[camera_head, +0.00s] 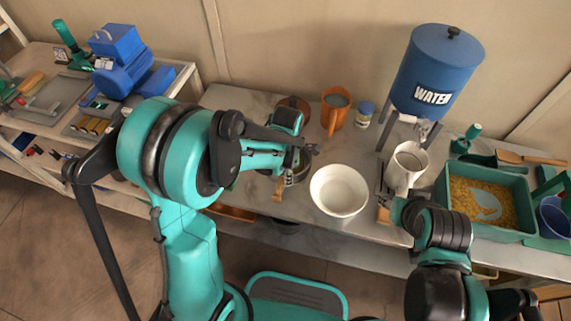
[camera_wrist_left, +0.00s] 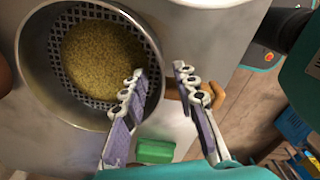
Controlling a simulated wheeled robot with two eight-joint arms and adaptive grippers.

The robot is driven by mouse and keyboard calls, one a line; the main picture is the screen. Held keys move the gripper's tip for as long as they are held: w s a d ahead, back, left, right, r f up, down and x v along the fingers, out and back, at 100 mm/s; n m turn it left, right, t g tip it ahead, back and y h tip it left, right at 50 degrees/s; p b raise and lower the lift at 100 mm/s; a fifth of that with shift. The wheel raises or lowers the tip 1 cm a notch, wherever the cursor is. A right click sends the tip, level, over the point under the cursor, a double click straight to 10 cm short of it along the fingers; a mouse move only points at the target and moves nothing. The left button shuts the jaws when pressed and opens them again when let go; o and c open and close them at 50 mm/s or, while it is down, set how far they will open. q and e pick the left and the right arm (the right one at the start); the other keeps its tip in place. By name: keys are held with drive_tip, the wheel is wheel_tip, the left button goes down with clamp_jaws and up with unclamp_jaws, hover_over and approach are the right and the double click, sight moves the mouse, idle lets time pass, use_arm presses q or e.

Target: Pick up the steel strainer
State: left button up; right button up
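The steel strainer (camera_wrist_left: 37,85) is a round metal pan with a perforated base and yellow grain inside, in the upper left of the left wrist view. Its wooden handle (camera_wrist_left: 177,91) shows at the right side, partly behind the fingers. My left gripper (camera_wrist_left: 158,76) is open, one finger over the strainer's rim and the other beyond it by the handle. I cannot tell whether they touch. In the head view the strainer is mostly hidden behind my left gripper (camera_head: 299,153). My right gripper (camera_head: 398,208) is partly hidden near the white pitcher; its fingers are unclear.
A white bowl (camera_head: 339,191) stands just right of the left gripper. An orange mug (camera_head: 334,110) and small jar (camera_head: 364,113) are behind. A white pitcher (camera_head: 405,166), blue water tank (camera_head: 436,65) and green grain tray (camera_head: 452,170) stand right. A green block (camera_wrist_left: 155,151) lies near the strainer.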

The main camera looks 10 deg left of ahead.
use_arm(q)
wheel_tip(320, 180, down, 2)
drive_tip(key=shift+f+b, duration=0.1)
drive_tip(key=shift+b, duration=0.2)
use_arm(e)
drive_tip(key=shift+f, duration=0.5)
use_arm(q)
clamp_jaws()
drive_tip(key=shift+r+p, duration=0.45)
drive_tip(key=shift+r, duration=0.2)
drive_tip(key=r+p, duration=0.1)
drive_tip(key=r, duration=0.1)
drive_tip(key=r+p, duration=0.1)
drive_tip(key=r, duration=0.1)
drive_tip(key=shift+d, duration=0.4)
drive_tip(key=d+r+p, duration=0.3)
drive_tip(key=d+r, duration=0.3)
drive_tip(key=d, duration=0.5)
use_arm(e)
wheel_tip(320, 180, up, 6)
